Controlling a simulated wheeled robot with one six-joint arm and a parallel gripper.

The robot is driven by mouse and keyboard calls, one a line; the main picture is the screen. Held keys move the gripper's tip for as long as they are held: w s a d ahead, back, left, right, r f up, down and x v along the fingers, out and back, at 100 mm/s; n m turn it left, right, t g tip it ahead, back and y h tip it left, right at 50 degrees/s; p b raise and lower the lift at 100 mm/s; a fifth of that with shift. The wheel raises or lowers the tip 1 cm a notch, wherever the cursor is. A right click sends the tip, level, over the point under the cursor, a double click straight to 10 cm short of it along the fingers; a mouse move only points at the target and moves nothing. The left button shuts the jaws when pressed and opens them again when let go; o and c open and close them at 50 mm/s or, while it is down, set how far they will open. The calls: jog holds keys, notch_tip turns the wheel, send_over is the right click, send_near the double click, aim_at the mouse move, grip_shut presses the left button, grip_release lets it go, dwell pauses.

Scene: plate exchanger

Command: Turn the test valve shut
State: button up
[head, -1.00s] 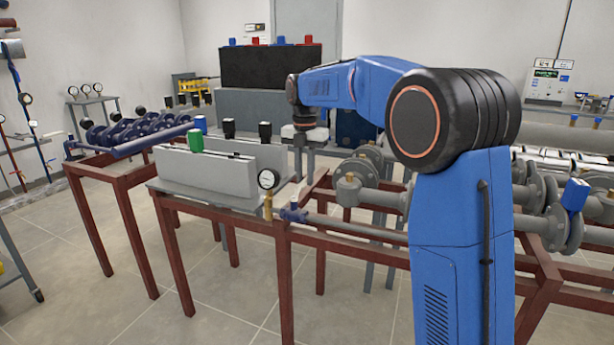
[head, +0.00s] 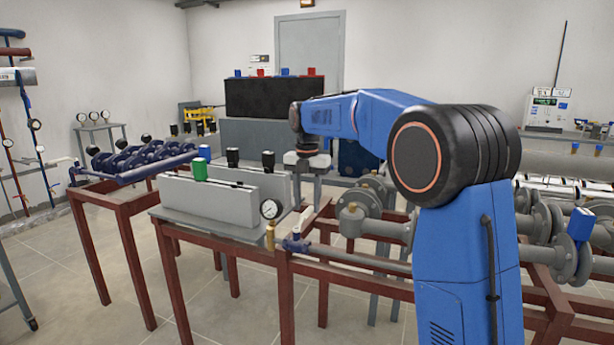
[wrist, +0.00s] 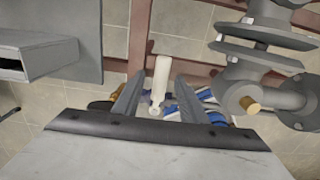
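The test valve appears as a small blue body (head: 296,244) at the end of a grey pipe, with a pale lever (head: 305,214) above it. In the wrist view the pale lever (wrist: 161,78) points away between the two fingers, with blue parts (wrist: 190,101) partly hidden under my gripper. My gripper (head: 304,176) is above the valve in the head view. In the wrist view my gripper (wrist: 160,88) is open, one finger on each side of the lever, with visible gaps. I cannot tell how high the fingers are above it.
A pressure gauge (head: 269,209) on a brass fitting (head: 270,236) stands left of the valve. Grey plates (head: 208,200) are further left. Flanged grey pipework (head: 365,225) is to the right, also in the wrist view (wrist: 265,60). A red-brown frame (head: 285,300) carries these.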

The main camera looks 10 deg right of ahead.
aim_at(307, 210)
notch_tip(307, 210, up, 16)
jog(key=shift+r, duration=0.2)
jog(key=shift+s, duration=0.1)
dwell(0.4)
jog(key=s+d+f+m+t, duration=0.1)
jog(key=s+d+f+m, duration=0.15)
jog(key=s+m, duration=0.4)
jog(key=s+d+f+m+t, duration=0.1)
jog(key=s+d+f+m, duration=0.2)
jog(key=s, duration=0.7)
jog(key=s+d+f+m+t, duration=0.1)
jog(key=s+f+m, duration=0.1)
jog(key=s+m, duration=0.5)
jog(key=s+d+f+m+t, duration=0.1)
jog(key=s+d+f+m, duration=0.1)
jog(key=s+f+m, duration=1)
jog(key=s+f, duration=0.8)
jog(key=f, duration=0.1)
jog(key=shift+s+d+t, duration=0.2)
jog(key=shift+s+t, duration=0.15)
jog(key=shift+t, duration=0.05)
jog(key=shift+m, duration=0.25)
